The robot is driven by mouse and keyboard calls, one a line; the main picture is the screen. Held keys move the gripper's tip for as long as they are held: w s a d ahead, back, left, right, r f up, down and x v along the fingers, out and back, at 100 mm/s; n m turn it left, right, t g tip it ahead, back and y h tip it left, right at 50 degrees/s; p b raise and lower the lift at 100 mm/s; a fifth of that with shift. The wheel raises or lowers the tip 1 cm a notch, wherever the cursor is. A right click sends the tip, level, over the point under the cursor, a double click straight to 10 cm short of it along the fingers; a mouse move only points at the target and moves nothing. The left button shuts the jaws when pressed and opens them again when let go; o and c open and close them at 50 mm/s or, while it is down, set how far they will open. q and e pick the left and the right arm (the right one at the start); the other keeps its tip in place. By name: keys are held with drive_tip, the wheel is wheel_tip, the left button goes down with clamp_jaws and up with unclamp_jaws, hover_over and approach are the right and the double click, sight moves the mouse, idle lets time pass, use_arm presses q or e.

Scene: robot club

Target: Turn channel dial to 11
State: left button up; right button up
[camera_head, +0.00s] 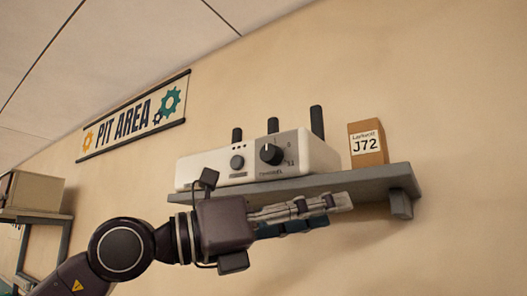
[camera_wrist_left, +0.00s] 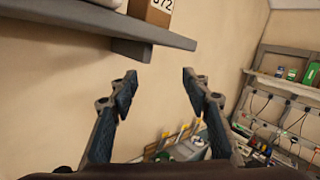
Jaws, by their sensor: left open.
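The channel dial (camera_head: 271,153) is a black knob on the grey front panel of a white box-shaped radio unit (camera_head: 318,155). The unit sits on a grey wall shelf and has several black antennas. The printed number 11 shows at the lower right of the dial. A smaller dark knob (camera_head: 237,162) is to its left. My left gripper (camera_head: 345,201) is in front of and below the shelf, to the lower right of the dial and apart from it. In the left wrist view its two fingers (camera_wrist_left: 158,88) are spread with nothing between them. My right gripper is not seen.
The grey shelf (camera_head: 372,178) has a bracket at its right end, close to my left gripper. A brown box labelled J72 (camera_head: 367,144) stands on it. A pit area banner (camera_head: 135,117) hangs at left. The wrist view shows a cluttered workbench (camera_wrist_left: 285,120) at right.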

sight(266, 152)
use_arm(q)
drive_tip(key=a+r+n+t+y, duration=0.2)
drive_tip(key=a+r+t+y, duration=0.65)
drive_tip(key=a+r, duration=0.4)
drive_tip(key=p+x, duration=0.1)
drive_tip(key=x, duration=0.1)
drive_tip(key=p+x, duration=0.1)
drive_tip(key=x, duration=0.1)
drive_tip(key=p+x, duration=0.1)
drive_tip(key=x, duration=0.1)
drive_tip(key=shift+w+f, duration=0.1)
drive_tip(key=shift+f, duration=0.25)
drive_tip(key=shift+w+d+f, duration=0.1)
drive_tip(key=shift+w+d, duration=0.2)
drive_tip(key=shift+w, duration=0.1)
drive_tip(key=c, duration=1.2)
drive_tip(key=shift+o, duration=0.2)
